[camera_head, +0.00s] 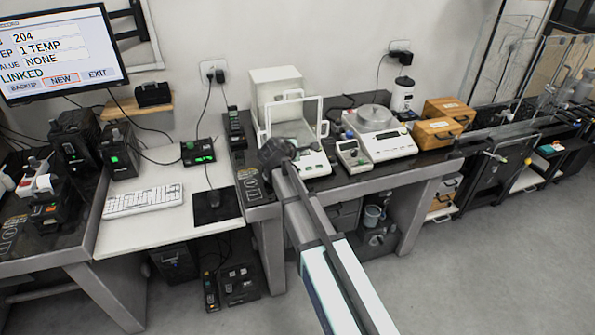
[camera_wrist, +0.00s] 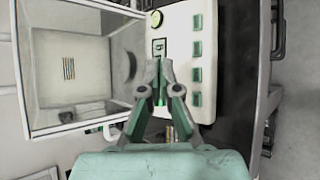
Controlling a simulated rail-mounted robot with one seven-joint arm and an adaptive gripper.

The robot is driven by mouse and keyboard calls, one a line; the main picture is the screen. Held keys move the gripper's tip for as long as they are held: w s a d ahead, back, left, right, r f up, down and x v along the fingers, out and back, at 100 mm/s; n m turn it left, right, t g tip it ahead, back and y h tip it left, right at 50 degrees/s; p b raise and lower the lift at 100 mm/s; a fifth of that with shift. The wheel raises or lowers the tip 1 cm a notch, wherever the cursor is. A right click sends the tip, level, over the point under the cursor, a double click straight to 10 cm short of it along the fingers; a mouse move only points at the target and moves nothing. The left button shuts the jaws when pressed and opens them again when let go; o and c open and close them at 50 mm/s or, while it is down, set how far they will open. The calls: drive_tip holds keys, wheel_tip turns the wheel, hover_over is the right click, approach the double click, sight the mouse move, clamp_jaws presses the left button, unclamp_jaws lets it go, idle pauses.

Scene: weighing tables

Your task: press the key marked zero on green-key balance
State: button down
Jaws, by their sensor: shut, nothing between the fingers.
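The green-key balance shows in the wrist view as a white panel (camera_wrist: 178,30) with a column of green keys (camera_wrist: 197,48) at its right side. A small display (camera_wrist: 159,47) and a round yellow-green spot (camera_wrist: 156,18) lie to the left of the keys. My gripper (camera_wrist: 159,82) is shut and empty, its tips over the panel just below the display and left of the lower keys. I cannot tell whether the tips touch the panel. Key markings are not readable. In the head view, my gripper (camera_head: 277,152) is in front of the balance's panel (camera_head: 313,163) and hides part of it.
The balance's clear-walled weighing chamber (camera_wrist: 70,70) stands close left of my gripper in the wrist view. Wooden boxes (camera_head: 432,130) are farther right.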

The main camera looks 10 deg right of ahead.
drive_tip(key=shift+f, duration=0.1)
drive_tip(key=shift+w+a+f+b, duration=0.1)
drive_tip(key=shift+w+f+b, duration=0.35)
drive_tip(key=shift+f+b, duration=0.7)
drive_tip(key=shift+w+f+b, duration=0.4)
drive_tip(key=shift+f+b, duration=0.15)
drive_tip(key=shift+f, duration=1.05)
drive_tip(key=shift+w+a+f+b, duration=0.1)
drive_tip(key=shift+w+f+b, duration=0.35)
drive_tip(key=shift+f+b, duration=0.7)
drive_tip(key=shift+f, duration=0.4)
drive_tip(key=shift+w+f, duration=0.1)
drive_tip(key=shift+f, duration=0.15)
drive_tip(key=shift+w+f, duration=0.1)
drive_tip(key=shift+f, duration=0.3)
drive_tip(key=shift+r, duration=0.1)
drive_tip(key=shift+s+r+p, duration=0.2)
drive_tip(key=shift+r+p, duration=0.25)
drive_tip(key=shift+r, duration=0.25)
